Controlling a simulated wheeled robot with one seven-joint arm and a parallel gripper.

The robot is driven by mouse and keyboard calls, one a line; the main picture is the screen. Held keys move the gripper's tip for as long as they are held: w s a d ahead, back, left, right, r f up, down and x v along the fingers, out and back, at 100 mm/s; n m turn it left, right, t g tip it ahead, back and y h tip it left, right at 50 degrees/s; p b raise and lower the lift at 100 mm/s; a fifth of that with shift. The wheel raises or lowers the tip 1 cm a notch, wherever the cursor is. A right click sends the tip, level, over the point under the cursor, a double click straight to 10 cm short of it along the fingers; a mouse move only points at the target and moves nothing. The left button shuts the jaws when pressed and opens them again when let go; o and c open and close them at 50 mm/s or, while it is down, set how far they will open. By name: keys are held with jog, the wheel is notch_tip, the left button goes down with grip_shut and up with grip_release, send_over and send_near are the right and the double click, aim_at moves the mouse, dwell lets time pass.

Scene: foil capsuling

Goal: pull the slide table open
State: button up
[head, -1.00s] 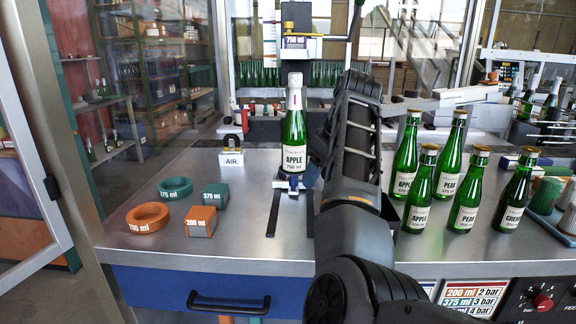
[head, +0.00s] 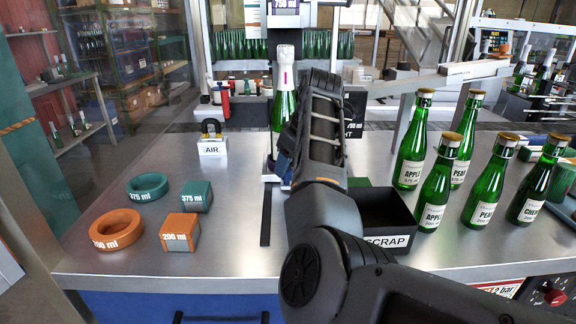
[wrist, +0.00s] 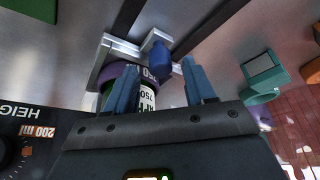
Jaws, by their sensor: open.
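The slide table (wrist: 118,50) shows in the wrist view as a pale metal carriage with a blue handle knob (wrist: 163,62) on its front. A purple ring and a green bottle labelled 750 ml are on it. In the head view the bottle (head: 283,105) stands upright below the 750 ml head, with its lower part behind my arm. The slide table's edge (head: 270,178) peeks out beside my arm, above a dark slot (head: 266,215). My gripper (wrist: 160,85) is open, its blue fingers spread on either side of the knob's line; whether they touch it I cannot tell.
A black scrap bin (head: 385,218) stands right of my arm, near several green bottles (head: 435,190). Orange and teal rings and blocks (head: 180,230) lie at left. An AIR fitting (head: 212,143) stands behind them. The counter between them and the slot is clear.

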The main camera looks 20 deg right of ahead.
jog(key=shift+x, duration=0.9)
jog(key=shift+c, duration=0.3)
grip_shut()
